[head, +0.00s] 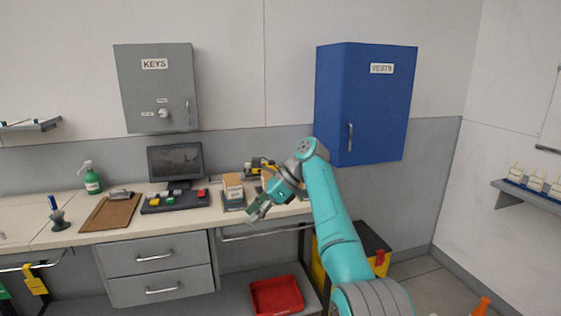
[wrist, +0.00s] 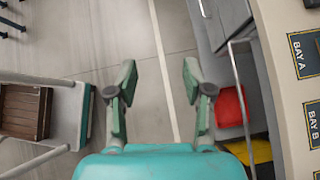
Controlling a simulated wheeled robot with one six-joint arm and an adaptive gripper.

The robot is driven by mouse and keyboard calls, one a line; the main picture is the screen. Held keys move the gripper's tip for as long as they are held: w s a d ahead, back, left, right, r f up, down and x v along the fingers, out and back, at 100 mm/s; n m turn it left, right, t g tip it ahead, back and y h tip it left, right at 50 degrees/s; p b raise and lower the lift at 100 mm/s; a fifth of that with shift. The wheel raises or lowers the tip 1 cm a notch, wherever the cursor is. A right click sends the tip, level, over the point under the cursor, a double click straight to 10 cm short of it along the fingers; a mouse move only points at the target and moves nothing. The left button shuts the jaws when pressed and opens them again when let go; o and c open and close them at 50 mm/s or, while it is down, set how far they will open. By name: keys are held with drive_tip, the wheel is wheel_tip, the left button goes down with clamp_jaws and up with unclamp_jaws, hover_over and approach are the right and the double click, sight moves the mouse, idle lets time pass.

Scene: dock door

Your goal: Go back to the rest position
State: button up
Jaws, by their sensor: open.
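My gripper (head: 257,210) is at the end of my teal arm, in front of the workbench (head: 135,226) and near its front edge in the head view. In the wrist view my gripper (wrist: 157,85) has its two green fingers spread apart with nothing between them. Below the fingers, the wrist view shows grey floor with a pale line. My arm hides part of the bench's right end.
A grey KEYS cabinet (head: 157,90) and a blue VESTS cabinet (head: 365,105) hang shut on the wall. A red bin (head: 277,296) sits under the bench. In the wrist view, a cart with a brown crate (wrist: 25,112) stands left; a metal rail (wrist: 240,95) is right.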

drive_tip(key=s+d+f+n+t+h, duration=0.1)
drive_tip(key=s+d+f+t, duration=0.15)
drive_tip(key=f, duration=1.35)
drive_tip(key=s+d+f+t, duration=0.1)
drive_tip(key=d+f+t, duration=0.15)
drive_tip(key=f, duration=1.35)
drive_tip(key=s+d+f+n+t+h, duration=0.2)
drive_tip(key=s+d+f, duration=0.3)
drive_tip(key=s+f, duration=0.5)
drive_tip(key=s+d+f+n+t+h, duration=0.1)
drive_tip(key=s+d+f+t, duration=0.1)
drive_tip(key=s+d+f, duration=0.5)
drive_tip(key=s+d+r+n+t+h, duration=0.1)
drive_tip(key=s+d+n+t+h, duration=0.15)
drive_tip(key=s, duration=1.05)
drive_tip(key=s+d+n+t+h, duration=0.1)
drive_tip(key=s+d+n, duration=0.2)
drive_tip(key=s, duration=1.1)
drive_tip(key=s+d+r+n+t, duration=0.1)
drive_tip(key=s+r+n+t, duration=0.1)
drive_tip(key=s+r, duration=0.7)
drive_tip(key=s+d+r+n+t+h, duration=0.1)
drive_tip(key=s+d+r+n, duration=0.1)
drive_tip(key=s+r+n, duration=0.3)
drive_tip(key=s+r, duration=0.4)
drive_tip(key=r, duration=0.5)
drive_tip(key=shift+r+t, duration=0.35)
drive_tip(key=shift+r, duration=0.05)
drive_tip(key=shift+w+d, duration=0.1)
